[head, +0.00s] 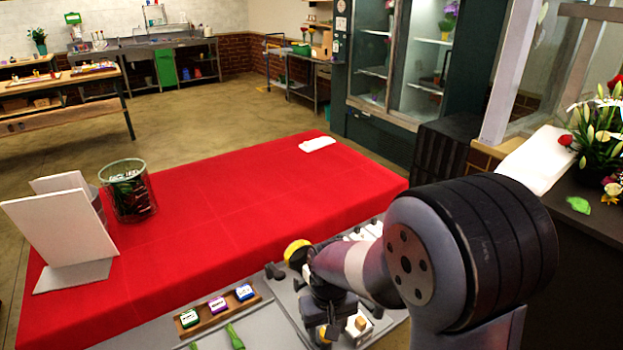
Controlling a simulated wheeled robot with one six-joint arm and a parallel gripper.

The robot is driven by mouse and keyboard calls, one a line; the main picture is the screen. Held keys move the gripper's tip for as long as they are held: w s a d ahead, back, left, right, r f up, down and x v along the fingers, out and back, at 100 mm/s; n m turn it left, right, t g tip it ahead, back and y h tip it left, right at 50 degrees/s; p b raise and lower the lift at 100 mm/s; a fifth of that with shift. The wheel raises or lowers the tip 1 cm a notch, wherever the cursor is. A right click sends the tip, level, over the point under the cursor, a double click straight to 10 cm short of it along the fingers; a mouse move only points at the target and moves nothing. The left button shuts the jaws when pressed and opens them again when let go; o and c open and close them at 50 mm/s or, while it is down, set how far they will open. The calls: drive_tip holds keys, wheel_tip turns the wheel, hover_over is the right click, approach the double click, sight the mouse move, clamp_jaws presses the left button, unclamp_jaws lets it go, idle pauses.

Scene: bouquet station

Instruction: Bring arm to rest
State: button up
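My arm comes in from the lower right and reaches left, low over the near grey worktop (275,320). Its wrist end, with my gripper (325,335), is small and dark at the bottom of the head view, in front of the red-covered table (230,215). The fingers are not clear, so I cannot tell whether they are open or shut, or whether they hold anything. A small tan block on a white piece (358,325) shows just right of the wrist.
A wooden tray (218,310) with several small coloured blocks and a green tool (235,337) lie left of the wrist. A dark glass container (129,190) and white panels (60,225) stand on the table's left. A folded white cloth (317,144) lies far back. The table's middle is clear.

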drive_tip(key=m+p, duration=0.1)
drive_tip(key=m, duration=0.5)
drive_tip(key=shift+r, duration=0.9)
drive_tip(key=shift+s+f, duration=0.1)
